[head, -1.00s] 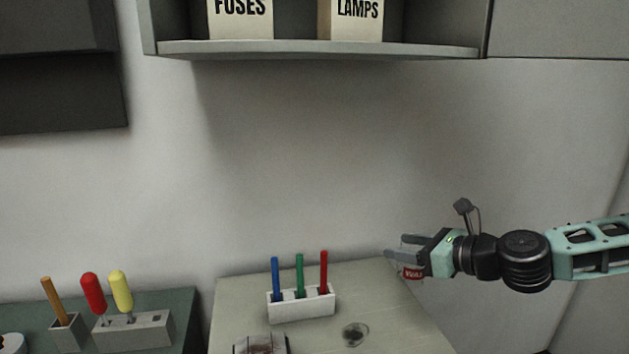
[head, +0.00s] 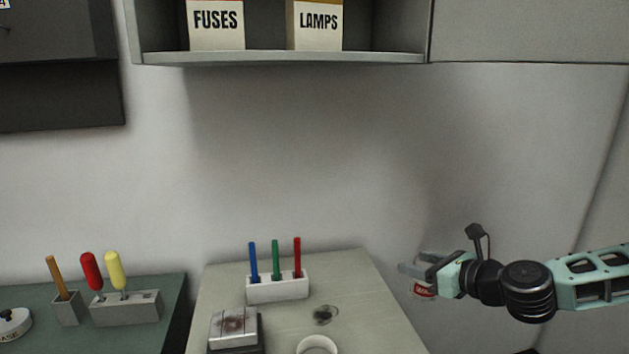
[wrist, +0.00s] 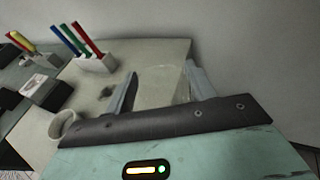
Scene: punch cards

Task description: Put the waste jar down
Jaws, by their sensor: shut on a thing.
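My gripper (head: 412,265) is at the right in the head view, shut on a small clear jar with a red label (head: 424,290). The jar hangs below the fingers, and the fingers hide its upper part. In the head view it appears just right of the pale bench top's (head: 375,300) right edge, with no contact visible. In the wrist view the two fingers (wrist: 160,92) show with the bench top (wrist: 160,52) behind them. The jar between them is see-through and hard to make out there.
The bench holds a white block with blue, green and red pens (head: 278,290), a dark smudge (head: 325,314), a white cup (head: 317,345) and a stained pad (head: 233,326). A green bench with tools (head: 125,308) stands left. A shelf (head: 290,58) hangs above.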

